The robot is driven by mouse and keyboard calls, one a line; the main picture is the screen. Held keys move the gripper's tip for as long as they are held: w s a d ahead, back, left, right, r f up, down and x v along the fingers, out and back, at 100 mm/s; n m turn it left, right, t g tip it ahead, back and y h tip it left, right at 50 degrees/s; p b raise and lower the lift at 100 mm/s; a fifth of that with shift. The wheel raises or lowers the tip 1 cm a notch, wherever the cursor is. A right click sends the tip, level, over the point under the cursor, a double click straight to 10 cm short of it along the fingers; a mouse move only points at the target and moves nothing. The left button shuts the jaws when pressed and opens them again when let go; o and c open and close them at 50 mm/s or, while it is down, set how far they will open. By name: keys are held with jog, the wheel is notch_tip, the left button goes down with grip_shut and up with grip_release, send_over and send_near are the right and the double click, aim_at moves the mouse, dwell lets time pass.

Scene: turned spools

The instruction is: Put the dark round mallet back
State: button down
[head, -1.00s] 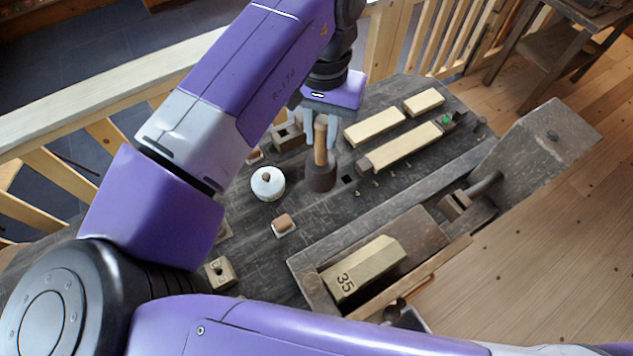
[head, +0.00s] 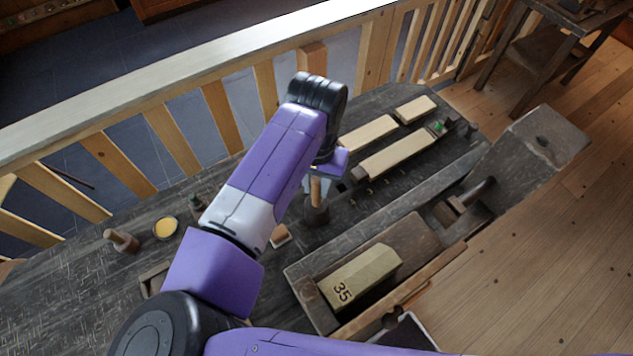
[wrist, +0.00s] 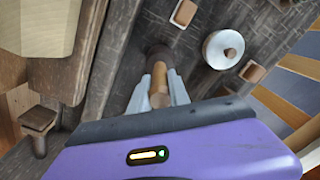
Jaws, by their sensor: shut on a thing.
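The dark round mallet (head: 317,215) has a dark cylindrical head at the bottom and a light wooden handle (head: 315,190) pointing up. My gripper (head: 318,187) is shut on the handle from above, its pale fingers on either side. In the wrist view the gripper (wrist: 159,92) holds the handle near its end, and the dark head (wrist: 160,54) shows beyond the fingers. The head hangs over or rests on the dark workbench (head: 80,285); I cannot tell whether it touches. The place where the mallet belongs cannot be made out.
A small brown-topped block (head: 280,236) is close left of the mallet. A white round pot (wrist: 222,48) is nearby. A recess with a beige block marked 35 (head: 360,277) lies to the right. Pale bars (head: 398,154) lie behind. A yellow dish (head: 165,228) and a spool (head: 122,240) stand left.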

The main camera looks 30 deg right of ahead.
jog(key=shift+f, duration=0.15)
jog(key=c, duration=1.2)
grip_release()
jog(key=shift+c, duration=0.2)
notch_tip(320, 180, up, 12)
jog(key=shift+r+b, duration=0.2)
jog(key=shift+b, duration=0.25)
